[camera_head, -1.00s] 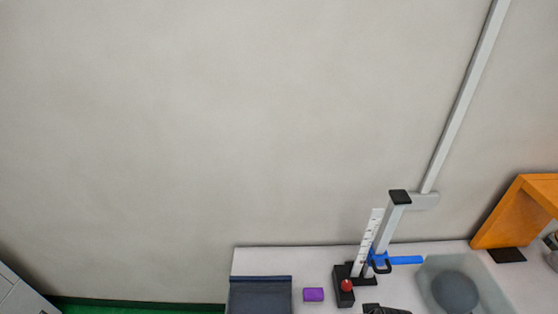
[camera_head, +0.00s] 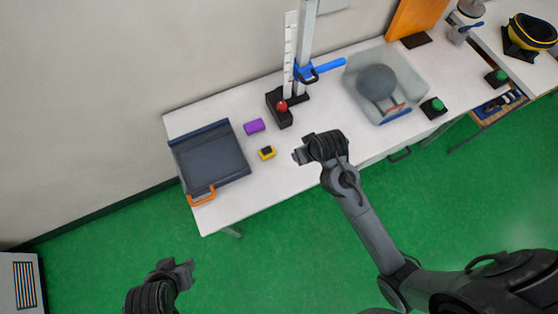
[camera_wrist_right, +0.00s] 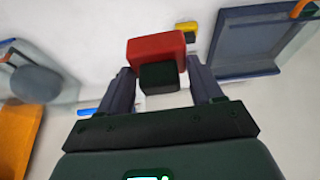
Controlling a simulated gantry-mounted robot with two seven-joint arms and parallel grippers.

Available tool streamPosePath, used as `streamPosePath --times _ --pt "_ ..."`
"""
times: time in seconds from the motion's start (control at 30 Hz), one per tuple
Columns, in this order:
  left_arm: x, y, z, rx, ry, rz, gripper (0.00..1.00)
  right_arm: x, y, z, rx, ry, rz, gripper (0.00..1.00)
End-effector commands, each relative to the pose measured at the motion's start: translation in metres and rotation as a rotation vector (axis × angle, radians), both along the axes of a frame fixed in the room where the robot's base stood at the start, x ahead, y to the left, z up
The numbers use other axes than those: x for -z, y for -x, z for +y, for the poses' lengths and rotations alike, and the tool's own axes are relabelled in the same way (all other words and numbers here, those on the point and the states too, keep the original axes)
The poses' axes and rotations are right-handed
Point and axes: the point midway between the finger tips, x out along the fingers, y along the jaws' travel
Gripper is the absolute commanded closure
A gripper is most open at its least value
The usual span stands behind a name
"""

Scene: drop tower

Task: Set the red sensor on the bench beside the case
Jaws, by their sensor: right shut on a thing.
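The red sensor (camera_wrist_right: 156,48), a red block with a dark part below it, is between the fingers of my right gripper in the right wrist view. My right gripper (camera_wrist_right: 158,78) is shut on it. In the head view my right gripper (camera_head: 301,156) is above the bench (camera_head: 270,178), right of the case, and hides the sensor. The case (camera_head: 212,155) is dark blue-grey with an orange handle, on the bench's left end. It also shows at upper right in the wrist view (camera_wrist_right: 245,45). My left gripper (camera_head: 180,268) is open and empty over the floor, below the bench.
A purple block (camera_head: 254,126) and a yellow block (camera_head: 267,153) lie right of the case. Behind stands the drop tower (camera_head: 290,60) with a red knob on its black base. A clear bin (camera_head: 410,70) holds a grey ball. Bare bench lies in front of the yellow block.

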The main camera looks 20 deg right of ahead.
Motion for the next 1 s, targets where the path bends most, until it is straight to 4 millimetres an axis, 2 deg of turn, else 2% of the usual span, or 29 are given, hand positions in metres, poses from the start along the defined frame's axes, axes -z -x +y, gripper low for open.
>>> streamPosePath --times 0.03,0.1,0.3,0.43,0.57,1.0 --pt "0.021 0.000 0.000 0.000 0.000 0.000 0.58 0.031 0.011 -0.001 0.005 -0.001 0.006 0.69" --pt "0.032 0.000 0.000 0.000 0.000 0.000 0.58 0.053 0.023 -0.002 0.013 -0.001 0.004 0.69" --pt "0.051 0.000 0.000 0.000 0.000 0.000 0.58 0.093 0.048 -0.003 0.033 0.001 0.000 0.69" --pt "0.056 0.000 0.000 0.000 0.000 0.000 0.58 0.106 0.054 0.001 0.035 0.000 -0.001 0.69" --pt "0.055 0.000 0.000 0.000 0.000 0.000 0.58 0.117 0.046 0.010 0.033 -0.001 -0.002 0.69" --pt "0.055 0.000 0.000 0.000 0.000 -0.001 0.58 0.166 -0.015 0.065 0.035 -0.001 -0.001 0.69"
